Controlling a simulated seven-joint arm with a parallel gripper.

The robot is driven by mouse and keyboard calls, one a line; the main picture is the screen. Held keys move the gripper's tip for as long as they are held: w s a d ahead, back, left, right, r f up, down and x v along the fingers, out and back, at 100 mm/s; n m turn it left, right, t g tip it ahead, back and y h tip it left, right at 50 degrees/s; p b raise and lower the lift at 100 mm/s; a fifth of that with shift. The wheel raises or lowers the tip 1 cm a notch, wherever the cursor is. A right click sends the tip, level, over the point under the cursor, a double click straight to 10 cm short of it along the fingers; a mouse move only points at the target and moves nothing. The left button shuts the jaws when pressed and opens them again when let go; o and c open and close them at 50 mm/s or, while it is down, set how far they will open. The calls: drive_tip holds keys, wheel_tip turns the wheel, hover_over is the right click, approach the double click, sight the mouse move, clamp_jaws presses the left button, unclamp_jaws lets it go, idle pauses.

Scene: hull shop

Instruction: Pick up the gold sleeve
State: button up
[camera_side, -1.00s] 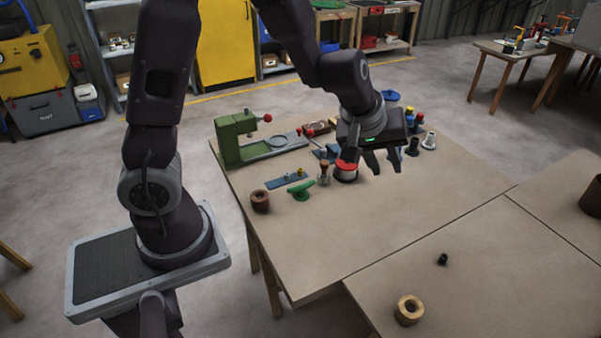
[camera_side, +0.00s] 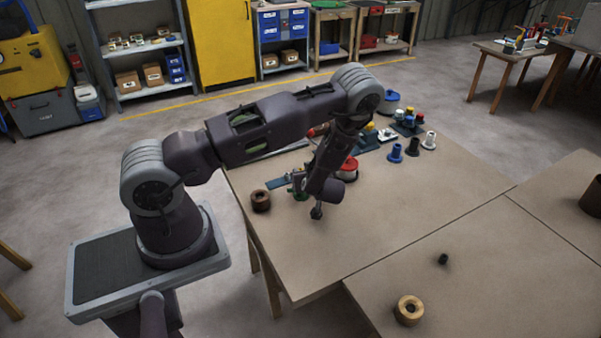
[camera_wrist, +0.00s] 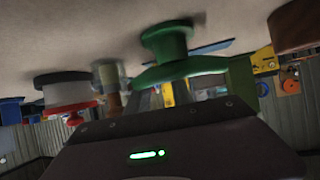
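In the side view, no part shows clearly as the gold sleeve. A tan-gold ring (camera_side: 409,310) lies on the near table, far from my gripper; I cannot tell if it is the sleeve. Blue (camera_side: 396,152), dark blue (camera_side: 412,147) and white (camera_side: 429,140) flanged sleeves stand at the back right of the main table.
A red-topped disc (camera_side: 349,168) and the green handle (camera_wrist: 167,45) are close to my gripper. A dark brown ring (camera_side: 260,200) is at the left edge. A rack with coloured knobs (camera_side: 408,123) stands behind. A small black piece (camera_side: 442,259) lies nearby.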

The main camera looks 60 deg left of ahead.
drive_tip(key=shift+x, duration=1.2)
clamp_jaws()
drive_tip(key=shift+r, duration=0.1)
